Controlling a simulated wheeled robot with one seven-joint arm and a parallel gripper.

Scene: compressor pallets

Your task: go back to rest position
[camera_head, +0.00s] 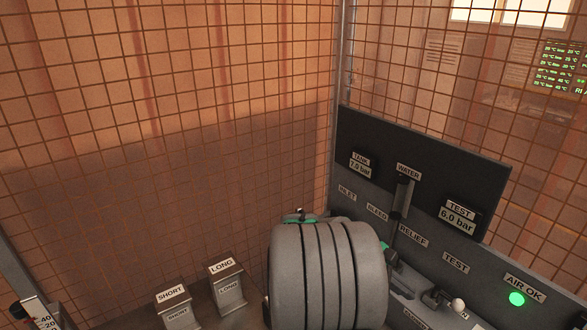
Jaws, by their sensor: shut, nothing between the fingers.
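My gripper is not in this view. A large grey rounded body with dark bands (328,275) fills the lower middle, with its lower part cut off by the picture edge. Small green parts show at its top left and its right side. Behind it to the right stands a dark panel (425,160) with labels such as WATER, INLET, BLEED, RELIEF and TEST. The tank display (362,163) reads 7.0 bar and the test display (460,212) reads 6.0 bar. A green AIR OK light (517,299) is lit.
Two grey holders stand at the lower left, a SHORT holder (174,306) and a LONG holder (228,287). A numbered scale (40,318) is at the bottom left corner. A wire mesh fence (170,90) closes off the back and right. A lever with a white knob (457,305) is at lower right.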

